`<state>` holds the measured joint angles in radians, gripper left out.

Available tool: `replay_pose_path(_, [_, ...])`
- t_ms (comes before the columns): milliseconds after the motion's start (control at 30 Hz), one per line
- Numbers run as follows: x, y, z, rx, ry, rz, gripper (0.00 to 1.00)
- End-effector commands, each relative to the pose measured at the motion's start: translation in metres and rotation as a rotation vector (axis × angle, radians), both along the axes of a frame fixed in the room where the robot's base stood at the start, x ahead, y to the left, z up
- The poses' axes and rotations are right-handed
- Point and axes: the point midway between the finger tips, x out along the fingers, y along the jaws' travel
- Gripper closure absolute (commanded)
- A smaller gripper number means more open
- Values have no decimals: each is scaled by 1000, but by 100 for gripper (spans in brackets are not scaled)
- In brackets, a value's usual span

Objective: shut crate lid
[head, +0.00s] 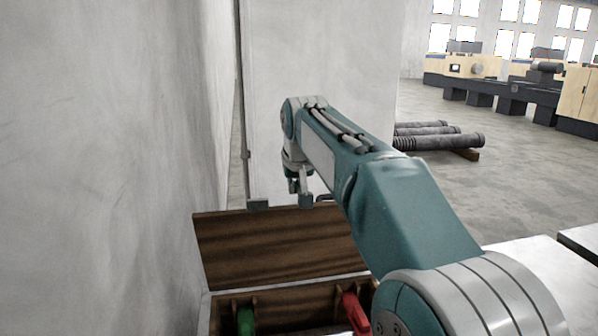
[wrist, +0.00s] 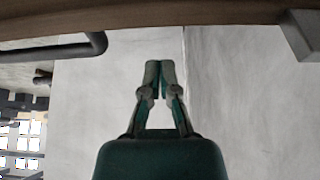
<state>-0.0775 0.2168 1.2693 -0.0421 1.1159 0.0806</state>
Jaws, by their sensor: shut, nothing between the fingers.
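The crate (head: 272,290) stands at the bottom of the head view with its brown wooden lid (head: 270,250) raised and tilted back from the opening. A dark handle (head: 324,197) shows at the lid's top edge, partly covered by my arm. My gripper (head: 300,197) is at the lid's top edge, apparently on its far side; contact cannot be told. In the wrist view my gripper (wrist: 160,66) is shut and empty, with the lid's brown edge (wrist: 150,18) along the top and the handle (wrist: 90,45) at upper left.
A green item (head: 245,320) and a red item (head: 355,314) lie inside the crate. A grey wall (head: 100,170) runs close on the left, and a pale panel (head: 330,70) stands behind my arm.

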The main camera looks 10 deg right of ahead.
Motion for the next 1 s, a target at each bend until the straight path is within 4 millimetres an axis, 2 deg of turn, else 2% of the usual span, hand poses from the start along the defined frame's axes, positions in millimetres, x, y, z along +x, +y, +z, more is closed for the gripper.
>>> replay_pose_path(33, [-11,-1,4,1,-7,-1,100])
replay_pose_path(100, [-20,-1,2,1,-7,-1,100])
replay_pose_path(300, [-35,-3,-2,2,-5,-1,100])
replay_pose_path(767, [-37,-2,-3,1,-7,-1,100])
replay_pose_path(1000, [-37,-15,-5,3,-41,-1,100])
